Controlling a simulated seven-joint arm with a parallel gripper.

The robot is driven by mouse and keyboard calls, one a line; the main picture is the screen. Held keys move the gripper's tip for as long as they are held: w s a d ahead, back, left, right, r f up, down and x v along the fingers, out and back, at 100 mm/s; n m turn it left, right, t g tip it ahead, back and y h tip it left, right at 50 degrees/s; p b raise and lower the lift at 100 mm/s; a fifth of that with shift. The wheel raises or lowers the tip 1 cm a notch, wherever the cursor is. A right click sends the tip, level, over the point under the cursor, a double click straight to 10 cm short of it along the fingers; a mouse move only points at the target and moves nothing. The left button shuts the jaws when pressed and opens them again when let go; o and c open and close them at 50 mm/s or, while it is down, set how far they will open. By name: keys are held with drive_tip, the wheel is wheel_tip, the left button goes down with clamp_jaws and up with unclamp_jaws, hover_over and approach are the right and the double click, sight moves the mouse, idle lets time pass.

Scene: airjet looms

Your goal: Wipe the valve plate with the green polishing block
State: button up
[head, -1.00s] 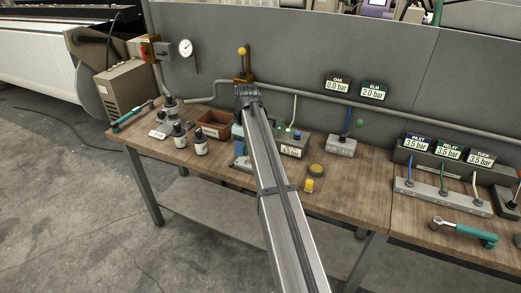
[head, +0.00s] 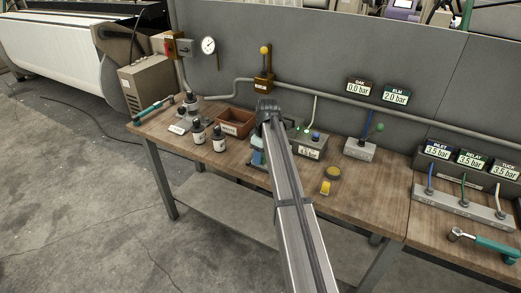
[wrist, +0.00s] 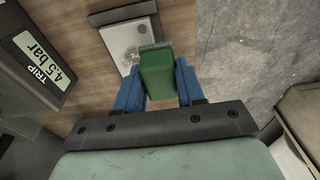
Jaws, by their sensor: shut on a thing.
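The green polishing block (wrist: 157,73) is held between the two blue fingers of my gripper (wrist: 158,88) in the wrist view. The pale valve plate (wrist: 116,41) lies on the wooden bench beyond the block, with a grey speckled smudge (wrist: 127,55) on its face. The block overlaps the plate's near right part in the picture and hides some of it. I cannot tell whether they touch. In the head view my gripper (head: 257,158) is low over the bench's front part, and my arm hides the block and most of the plate.
The TRIP gauge box (head: 309,147) stands close beside my gripper. Dark bottles (head: 218,140) and a brown tray (head: 236,123) are to the left. A yellow piece (head: 325,187) and a round yellow-topped tin (head: 333,173) are to the right. The bench's front edge is near.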

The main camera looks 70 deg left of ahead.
drive_tip(key=shift+f, duration=0.45)
drive_tip(key=shift+w+a+f, duration=0.4)
drive_tip(key=shift+a+f, duration=0.05)
drive_tip(key=shift+f, duration=0.15)
drive_tip(key=shift+c, duration=0.4)
drive_tip(key=shift+w+a, duration=1.95)
drive_tip(key=shift+w, duration=0.05)
drive_tip(key=shift+s+d, duration=2.4)
drive_tip(key=shift+d, duration=0.05)
drive_tip(key=shift+r, duration=4.1)
